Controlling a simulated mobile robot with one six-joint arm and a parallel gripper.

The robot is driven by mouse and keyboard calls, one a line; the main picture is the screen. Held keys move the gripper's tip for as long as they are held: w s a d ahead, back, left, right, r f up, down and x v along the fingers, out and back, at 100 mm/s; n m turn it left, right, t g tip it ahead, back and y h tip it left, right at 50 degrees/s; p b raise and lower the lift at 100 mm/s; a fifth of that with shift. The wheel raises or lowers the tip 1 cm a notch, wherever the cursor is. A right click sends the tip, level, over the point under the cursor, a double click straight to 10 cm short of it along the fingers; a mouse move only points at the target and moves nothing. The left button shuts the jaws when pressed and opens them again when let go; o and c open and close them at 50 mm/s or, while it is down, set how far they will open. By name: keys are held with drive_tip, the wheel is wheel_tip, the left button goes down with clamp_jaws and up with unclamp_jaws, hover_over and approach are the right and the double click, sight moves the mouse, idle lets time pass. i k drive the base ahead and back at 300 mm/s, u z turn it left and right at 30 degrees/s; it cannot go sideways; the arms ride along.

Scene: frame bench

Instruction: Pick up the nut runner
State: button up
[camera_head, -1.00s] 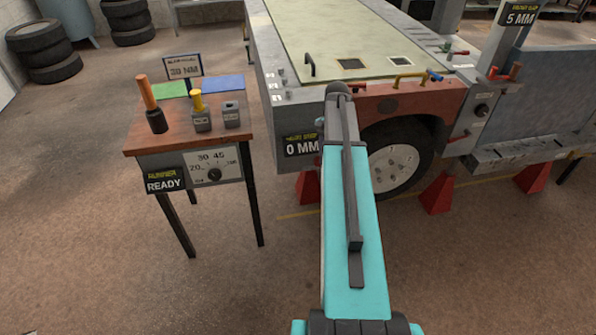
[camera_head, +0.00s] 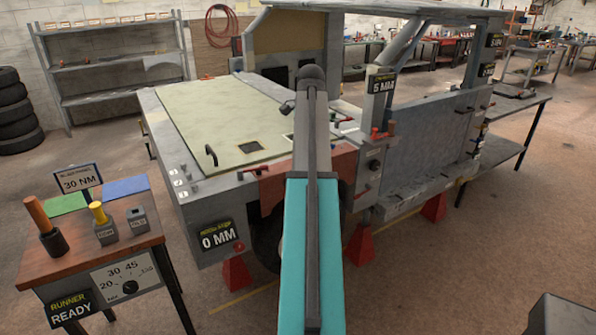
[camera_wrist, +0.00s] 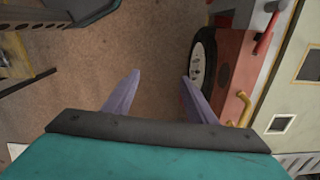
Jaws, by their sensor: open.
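The likely nut runner (camera_head: 44,226), a tool with an orange handle and a dark cylindrical base, stands upright on a small wooden-topped table (camera_head: 80,268) at the left of the head view. It is apart from my arm, which reaches forward over the vehicle side in the middle. My gripper (camera_wrist: 159,92) shows in the wrist view with its two pale fingers apart and nothing between them. Below the fingers are floor, a wheel and a red panel. In the head view my gripper is hidden behind the arm. The nut runner is not in the wrist view.
The table also holds a yellow-topped grey block (camera_head: 103,225), another grey block (camera_head: 137,219), green and blue pads and a 30 NM sign (camera_head: 79,180). A vehicle frame (camera_head: 205,200) fills the middle, with red stands (camera_head: 236,274) beneath.

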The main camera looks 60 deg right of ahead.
sight(32, 204)
drive_tip(key=u, duration=0.2)
drive_tip(key=k, duration=0.55)
drive_tip(key=z, duration=1.15)
drive_tip(key=i, duration=2.2)
drive_tip(key=z, duration=0.05)
